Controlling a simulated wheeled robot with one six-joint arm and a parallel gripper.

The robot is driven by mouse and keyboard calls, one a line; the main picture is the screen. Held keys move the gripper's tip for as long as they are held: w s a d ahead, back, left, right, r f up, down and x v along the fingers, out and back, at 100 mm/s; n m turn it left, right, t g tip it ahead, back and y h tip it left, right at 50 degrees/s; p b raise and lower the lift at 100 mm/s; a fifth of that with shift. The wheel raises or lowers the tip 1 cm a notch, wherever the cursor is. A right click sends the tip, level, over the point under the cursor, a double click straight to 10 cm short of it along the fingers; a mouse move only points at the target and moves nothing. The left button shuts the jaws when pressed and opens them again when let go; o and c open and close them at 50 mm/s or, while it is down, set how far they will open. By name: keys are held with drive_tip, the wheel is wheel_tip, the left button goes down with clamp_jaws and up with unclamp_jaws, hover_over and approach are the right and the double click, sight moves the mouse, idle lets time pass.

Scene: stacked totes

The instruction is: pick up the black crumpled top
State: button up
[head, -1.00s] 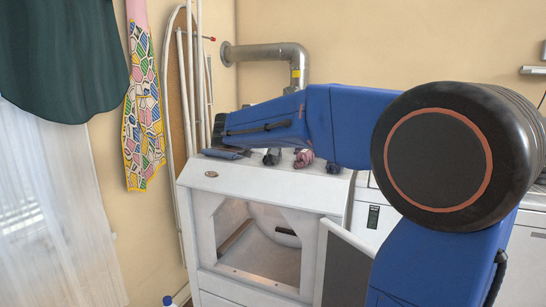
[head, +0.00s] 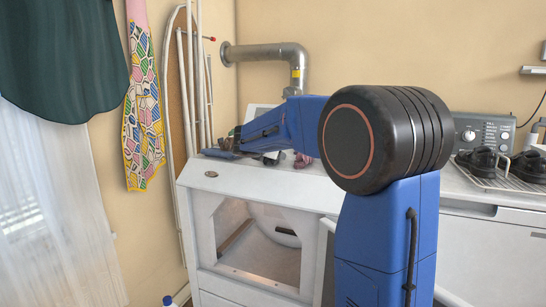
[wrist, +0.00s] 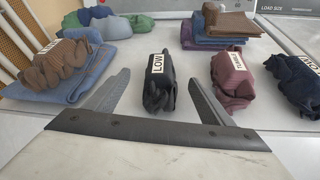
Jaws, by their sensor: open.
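The black crumpled top (wrist: 160,92) lies on the white surface in the middle of the wrist view, with a white "LOW" tag on its upper part. My gripper (wrist: 159,77) is open, with one finger on each side of the top and a visible gap on both sides. The fingers do not grip it. In the head view my blue arm reaches over the white machine top (head: 260,186), and I cannot make out the top clearly there.
A mauve crumpled garment (wrist: 232,82) and a navy one (wrist: 297,84) lie to the right. A brown tagged garment (wrist: 62,62) rests on folded blue cloth (wrist: 75,88) at left. A folded stack (wrist: 222,27) and a green-blue bundle (wrist: 110,20) are behind.

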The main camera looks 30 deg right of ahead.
drive_tip(key=x, duration=0.3)
drive_tip(key=shift+w+d+f, duration=0.15)
drive_tip(key=shift+c, duration=0.4)
drive_tip(key=c, duration=1.1)
drive_tip(key=shift+c, duration=0.2)
